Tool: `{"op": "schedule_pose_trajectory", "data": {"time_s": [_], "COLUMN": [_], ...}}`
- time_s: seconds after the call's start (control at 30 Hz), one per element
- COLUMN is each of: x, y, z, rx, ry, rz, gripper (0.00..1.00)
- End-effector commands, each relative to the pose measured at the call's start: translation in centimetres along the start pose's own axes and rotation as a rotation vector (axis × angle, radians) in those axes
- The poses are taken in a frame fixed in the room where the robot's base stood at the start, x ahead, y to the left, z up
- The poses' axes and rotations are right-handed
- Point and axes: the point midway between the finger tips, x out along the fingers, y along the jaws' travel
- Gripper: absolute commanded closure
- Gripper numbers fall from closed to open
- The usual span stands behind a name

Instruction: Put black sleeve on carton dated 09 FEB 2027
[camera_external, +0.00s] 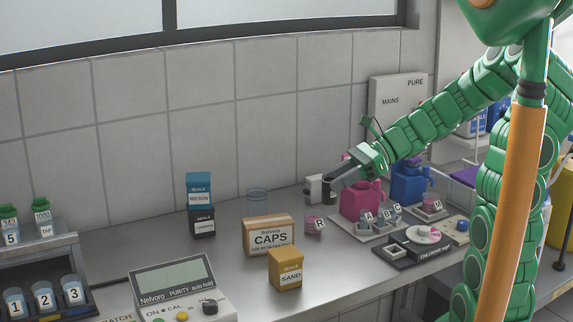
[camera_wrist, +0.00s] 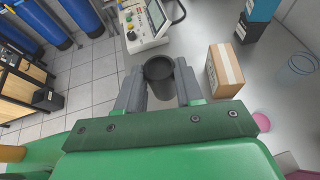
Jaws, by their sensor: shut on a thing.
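My gripper (camera_external: 338,181) is shut on a black sleeve (camera_external: 329,191) and holds it above the bench at the back. In the wrist view the sleeve (camera_wrist: 160,70) is a short dark open-topped cylinder between the two fingers (camera_wrist: 159,90). The tan CAPS carton (camera_external: 269,237) stands left of the gripper and also shows in the wrist view (camera_wrist: 225,70). A smaller tan SAND carton (camera_external: 286,270) stands in front of it. A blue RESIN box (camera_external: 199,189) sits on a black box (camera_external: 203,222). I cannot read a date on any carton.
A white object (camera_external: 314,188) shows beside the sleeve. Pink (camera_external: 362,201) and blue (camera_external: 409,182) jugs are to the right. The Nelvoro meter (camera_external: 175,290) is at front left.

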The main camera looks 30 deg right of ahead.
Motion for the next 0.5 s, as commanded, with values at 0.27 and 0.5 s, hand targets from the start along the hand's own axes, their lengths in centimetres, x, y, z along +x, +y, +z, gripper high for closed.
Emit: {"op": "schedule_pose_trajectory", "data": {"time_s": [0.27,0.5], "x": [1.9,2.6], "y": [-1.4,-2.2], "z": [3.6,4.5], "rx": [-0.001,-0.001], "ry": [-0.013,-0.019], "rz": [-0.011,-0.017], "gripper": [0.93,0.93]}}
